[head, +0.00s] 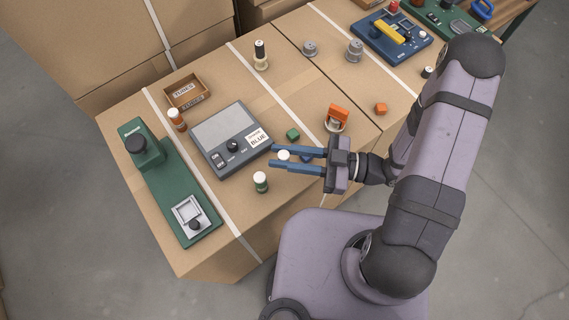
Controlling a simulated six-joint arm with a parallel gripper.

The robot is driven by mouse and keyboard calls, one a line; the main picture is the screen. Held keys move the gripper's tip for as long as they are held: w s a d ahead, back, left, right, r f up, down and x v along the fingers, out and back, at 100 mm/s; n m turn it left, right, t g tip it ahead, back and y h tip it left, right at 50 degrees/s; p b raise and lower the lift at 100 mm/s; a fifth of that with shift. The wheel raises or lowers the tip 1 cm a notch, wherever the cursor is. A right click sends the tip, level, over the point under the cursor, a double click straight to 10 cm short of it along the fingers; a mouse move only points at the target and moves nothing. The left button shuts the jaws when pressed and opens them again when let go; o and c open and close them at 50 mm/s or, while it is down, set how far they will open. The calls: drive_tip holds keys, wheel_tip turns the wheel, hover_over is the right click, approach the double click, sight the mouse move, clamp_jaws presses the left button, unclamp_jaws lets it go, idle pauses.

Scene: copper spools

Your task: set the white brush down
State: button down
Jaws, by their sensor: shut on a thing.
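My gripper (271,156) has two blue fingers that point left, low over the near middle of the cardboard-box top. It is shut on a small white thing (284,155), which I take to be the white brush. Only its rounded white top shows between the fingers; the rest is hidden or too small to make out. I cannot tell whether its lower end touches the surface. A bit of blue shows behind it, between the fingers.
Close by are a green bottle with a white cap (260,182), a grey scale (226,137), a green cube (293,134) and an orange-topped thing (337,117). A green press (160,175) stands left. Bare cardboard (305,205) lies in front of my gripper.

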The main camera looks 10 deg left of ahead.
drive_tip(key=shift+f, duration=2.5)
drive_tip(key=shift+f, duration=0.3)
drive_tip(key=c, duration=1.6)
unclamp_jaws()
drive_tip(key=shift+r, duration=0.1)
drive_tip(key=shift+o, duration=0.2)
drive_tip(key=d+b, duration=0.2)
drive_tip(key=d, duration=1)
drive_tip(key=shift+c, duration=1)
